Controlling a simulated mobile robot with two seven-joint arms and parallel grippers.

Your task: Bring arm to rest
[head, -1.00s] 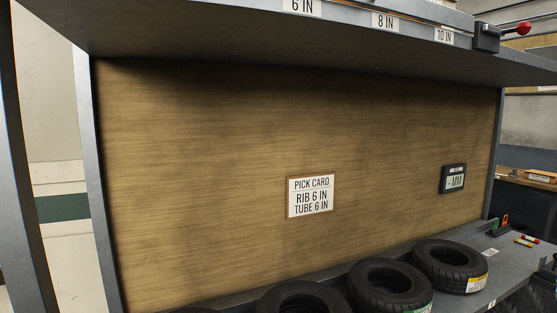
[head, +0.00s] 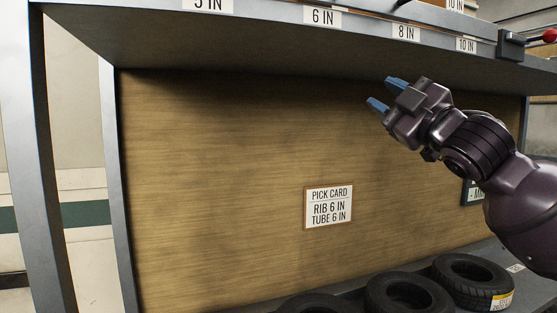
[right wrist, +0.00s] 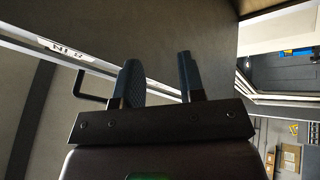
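My right gripper (head: 384,93) is raised in front of the wooden back panel (head: 230,180), just below the upper shelf, with its arm coming in from the right. Its two blue fingers stand apart with nothing between them. The right wrist view also shows these fingers (right wrist: 160,82) apart and empty. My left gripper is in neither view.
The upper shelf (head: 260,50) carries size labels and crosses above the gripper. A pick card (head: 328,206) reading RIB 6 IN, TUBE 6 IN hangs on the panel. Several black tyres (head: 473,280) lie along the lower shelf. A small display (head: 474,192) is partly hidden behind my arm.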

